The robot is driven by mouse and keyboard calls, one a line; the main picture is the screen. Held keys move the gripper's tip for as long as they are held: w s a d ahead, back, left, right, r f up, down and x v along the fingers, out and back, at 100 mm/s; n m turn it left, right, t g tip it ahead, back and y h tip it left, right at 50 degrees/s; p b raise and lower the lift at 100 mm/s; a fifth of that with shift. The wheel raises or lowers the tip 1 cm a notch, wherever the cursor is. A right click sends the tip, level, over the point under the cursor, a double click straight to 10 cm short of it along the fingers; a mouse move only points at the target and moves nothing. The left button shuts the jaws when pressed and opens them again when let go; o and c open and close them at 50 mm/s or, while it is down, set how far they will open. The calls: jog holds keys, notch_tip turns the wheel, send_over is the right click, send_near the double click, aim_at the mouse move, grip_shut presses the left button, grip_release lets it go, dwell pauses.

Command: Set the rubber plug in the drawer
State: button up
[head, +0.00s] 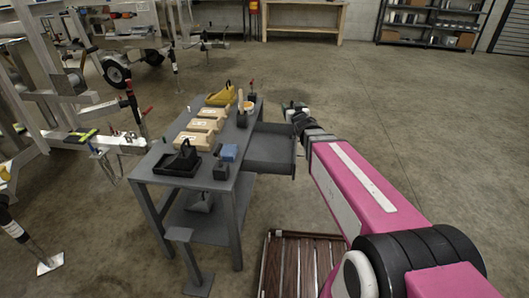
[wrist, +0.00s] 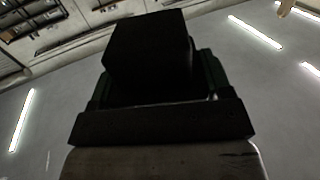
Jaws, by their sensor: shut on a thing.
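The rubber plug appears to be the black block (wrist: 150,50) in the wrist view. My gripper (wrist: 157,82) is shut on it, with a dark finger on each side. In the head view my gripper (head: 290,108) hangs at the end of the pink arm, over the far right part of the open drawer (head: 268,150) or just beyond it; I cannot tell its exact height. The drawer is grey, pulled out from the right side of the grey workbench (head: 232,178), and its visible floor looks empty. The plug is too small to make out clearly in the head view.
A slatted wooden pallet (head: 300,270) lies on the floor in front. Trailer frames crowd the left; the floor at right is open.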

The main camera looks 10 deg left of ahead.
jog(key=f, duration=0.1)
jog(key=s+a+f, duration=0.1)
jog(key=a+f+y, duration=0.1)
jog(key=shift+s+a+n, duration=0.1)
jog(key=shift+s+n, duration=0.15)
jog(key=shift+n, duration=0.05)
jog(key=w+a+f, duration=0.3)
jog(key=w+f, duration=0.8)
jog(key=shift+a, duration=0.15)
jog(key=shift+f, duration=0.5)
jog(key=o, duration=1)
jog(key=shift+c, duration=0.2)
jog(key=r+v, duration=0.1)
jog(key=v, duration=0.6)
jog(key=shift+s, duration=0.2)
